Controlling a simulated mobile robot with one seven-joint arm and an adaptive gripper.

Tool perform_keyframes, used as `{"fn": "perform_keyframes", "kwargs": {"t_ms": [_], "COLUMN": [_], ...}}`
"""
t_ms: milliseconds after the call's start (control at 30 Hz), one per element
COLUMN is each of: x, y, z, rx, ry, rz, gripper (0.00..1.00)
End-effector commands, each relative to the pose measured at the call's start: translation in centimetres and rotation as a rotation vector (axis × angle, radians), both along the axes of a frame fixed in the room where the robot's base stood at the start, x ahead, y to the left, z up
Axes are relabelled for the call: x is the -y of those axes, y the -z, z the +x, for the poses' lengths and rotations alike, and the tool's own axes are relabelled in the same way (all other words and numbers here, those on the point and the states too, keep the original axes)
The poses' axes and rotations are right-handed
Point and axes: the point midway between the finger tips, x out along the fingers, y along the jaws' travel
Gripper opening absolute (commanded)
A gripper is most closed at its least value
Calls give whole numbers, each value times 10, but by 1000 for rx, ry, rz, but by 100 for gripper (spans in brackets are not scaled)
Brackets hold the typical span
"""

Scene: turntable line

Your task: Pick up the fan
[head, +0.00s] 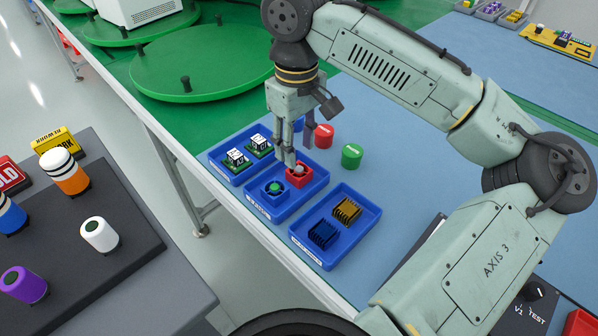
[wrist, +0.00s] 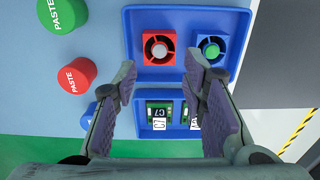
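Two fans sit in the middle blue tray (head: 262,207). One is a red fan (head: 299,177) with a grey hub; the other is a blue fan (head: 274,188) with a green hub. In the wrist view, the red fan (wrist: 159,47) is upper centre and the blue fan (wrist: 211,47) is to its right, a gap between them. My gripper (head: 297,158) points down just above the red fan, which it partly covers in the head view. In the wrist view my gripper (wrist: 161,75) is open with nothing between its fingers; the red fan lies just beyond the fingertips.
A tray with circuit boards (head: 236,159) and a tray with heatsinks (head: 346,209) flank the fan tray. Red (head: 323,136) and green (head: 352,156) paste jars stand close to my gripper. Blue table surface is free to the right.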

Motion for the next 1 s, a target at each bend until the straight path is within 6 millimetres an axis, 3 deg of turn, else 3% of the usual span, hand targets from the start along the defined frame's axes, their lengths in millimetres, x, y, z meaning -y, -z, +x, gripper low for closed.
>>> {"fn": "perform_keyframes", "kwargs": {"t_ms": [233, 500, 800, 1000], "x": [2, 4, 4, 4], "y": [20, 58, 63, 63], "z": [-2, -4, -4, -4], "rx": [0, -1, 0, 0], "ry": [0, -2, -2, -2], "rz": [0, 0, 1, 1], "gripper": [38, 38, 38, 25]}}
